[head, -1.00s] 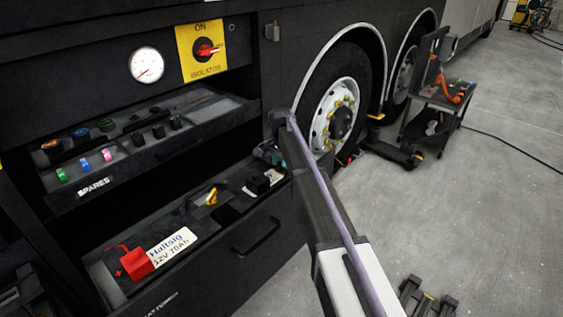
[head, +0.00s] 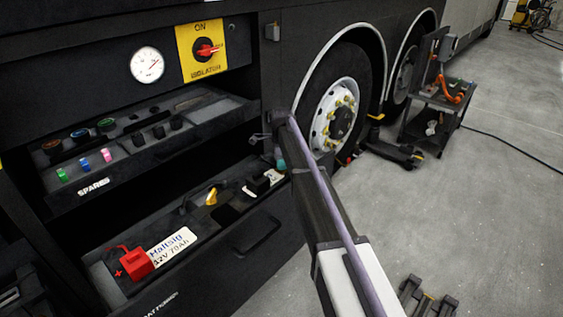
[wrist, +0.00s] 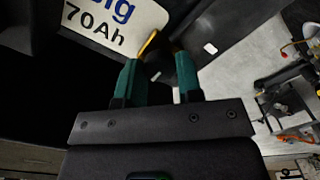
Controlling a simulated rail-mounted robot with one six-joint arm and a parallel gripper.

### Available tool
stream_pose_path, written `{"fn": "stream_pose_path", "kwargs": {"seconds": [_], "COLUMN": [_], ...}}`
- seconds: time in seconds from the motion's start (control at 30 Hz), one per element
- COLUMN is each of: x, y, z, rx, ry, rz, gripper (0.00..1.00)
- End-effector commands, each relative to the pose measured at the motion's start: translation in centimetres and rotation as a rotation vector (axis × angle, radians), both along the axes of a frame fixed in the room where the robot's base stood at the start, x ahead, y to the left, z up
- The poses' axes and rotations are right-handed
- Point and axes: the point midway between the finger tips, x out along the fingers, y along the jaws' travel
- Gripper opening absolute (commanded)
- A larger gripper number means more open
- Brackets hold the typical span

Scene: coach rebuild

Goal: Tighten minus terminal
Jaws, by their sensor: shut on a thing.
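The battery sits in the open lower drawer, with a white label (head: 174,246) and a red plus terminal cover (head: 136,263). A brass-yellow piece (head: 211,197), perhaps the minus terminal clamp, stands behind the label's right end. My gripper (head: 281,162) is up and to the right of it in the head view, mostly hidden by my arm. In the wrist view, the green fingers of my gripper (wrist: 158,68) stand apart around something dark that I cannot make out. A yellow piece (wrist: 148,44) shows at the left fingertip, close to the label (wrist: 115,20). Contact with the terminal cannot be seen.
A spares tray (head: 93,187) with coloured parts is above the drawer, below a round gauge (head: 147,65) and a red isolator switch (head: 206,50). A wheel (head: 335,115) and tool cart (head: 437,100) stand to the right. The floor at right is mostly clear.

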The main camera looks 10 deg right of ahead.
Motion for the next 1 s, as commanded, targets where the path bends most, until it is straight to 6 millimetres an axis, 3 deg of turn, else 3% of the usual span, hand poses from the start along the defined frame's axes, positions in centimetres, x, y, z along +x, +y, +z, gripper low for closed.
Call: {"fn": "stream_pose_path", "kwargs": {"seconds": [0.6,0.63,0.87,1.0], "x": [-0.06,-0.06,-0.03,-0.02], "y": [0.0,0.0,0.0,0.0], "z": [-0.02,-0.02,-0.01,-0.01], "rx": [0.0,0.0,0.0,0.0], "ry": [0.001,0.001,0.001,0.0], "rz": [-0.044,-0.044,-0.043,-0.043], "gripper": [0.1,0.36,0.58,0.59]}}
